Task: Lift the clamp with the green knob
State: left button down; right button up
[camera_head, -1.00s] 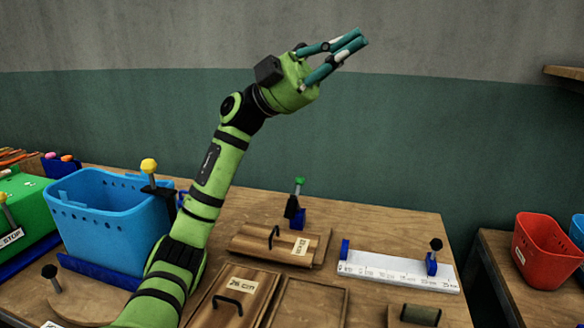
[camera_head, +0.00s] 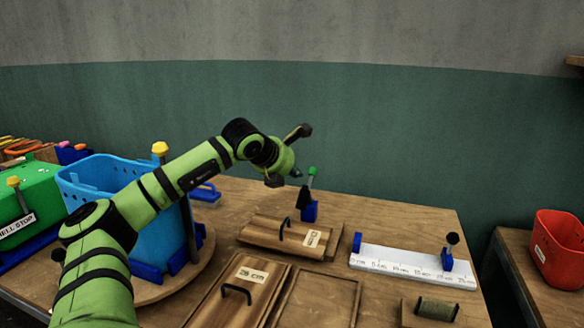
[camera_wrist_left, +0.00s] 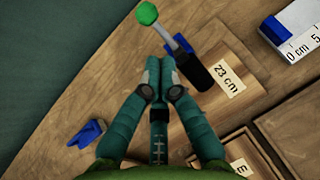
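The clamp with the green knob (camera_head: 312,171) stands at the back of the table, behind the 23 cm board. It has a grey rod, a dark lever and a blue base (camera_head: 309,211). In the left wrist view the green knob (camera_wrist_left: 147,13) is at the top, and the dark lever lies just right of the fingertips. In the head view my wrist hides most of the fingers. My right gripper is not in view.
The 23 cm board (camera_head: 270,238) lies in front of the clamp. A white ruler fixture (camera_head: 400,265) is at right. Bare table (camera_head: 405,208) lies right of the clamp.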

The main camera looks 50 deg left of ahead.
aim_at(309, 190)
pick_arm(q)
jog(key=p+x, duration=0.1)
jog(key=x, duration=0.5)
jog(key=shift+w, duration=0.1)
jog(key=shift+w+a+r+p, duration=0.25)
jog(key=shift+w+p, duration=0.15)
jog(key=shift+w, duration=0.2)
jog(key=shift+w+a+f, duration=0.15)
jog(key=shift+w+f, duration=0.05)
jog(key=shift+s+r, duration=0.1)
